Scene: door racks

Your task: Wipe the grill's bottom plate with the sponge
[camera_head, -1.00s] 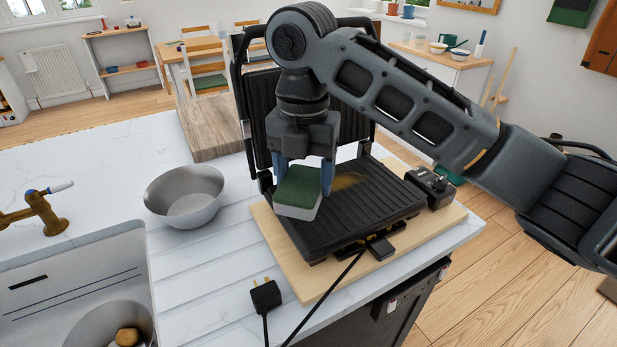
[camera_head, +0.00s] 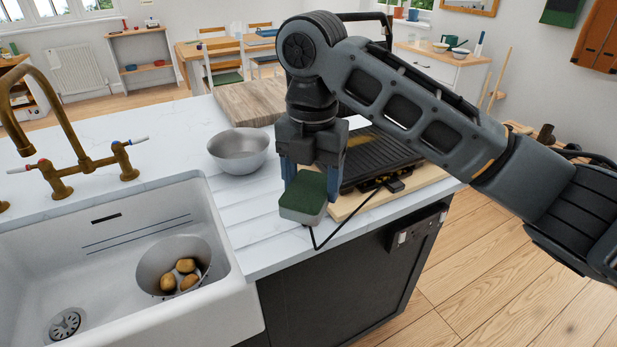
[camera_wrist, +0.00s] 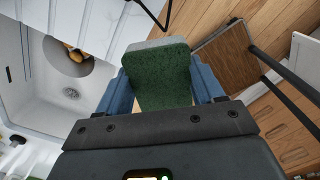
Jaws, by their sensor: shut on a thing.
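My gripper (camera_head: 313,182) is shut on the sponge (camera_head: 305,196), which has a green top and a pale underside. In the wrist view the sponge (camera_wrist: 163,78) sits between the two blue fingers. The head view shows the sponge near the counter's front edge, in front of the grill. The open grill's ribbed black bottom plate (camera_head: 385,160) lies behind and to the right of my gripper, on a wooden board (camera_head: 425,177). A yellowish-brown smear (camera_head: 360,139) shows on the plate. My arm hides much of the grill, including most of its lid.
A metal bowl (camera_head: 240,152) stands on the counter left of my gripper. A white sink (camera_head: 215,235) at the left holds a colander (camera_head: 150,268) with potatoes. A black cable (camera_head: 340,228) loops by the counter edge. A wooden block (camera_head: 250,101) lies behind the bowl.

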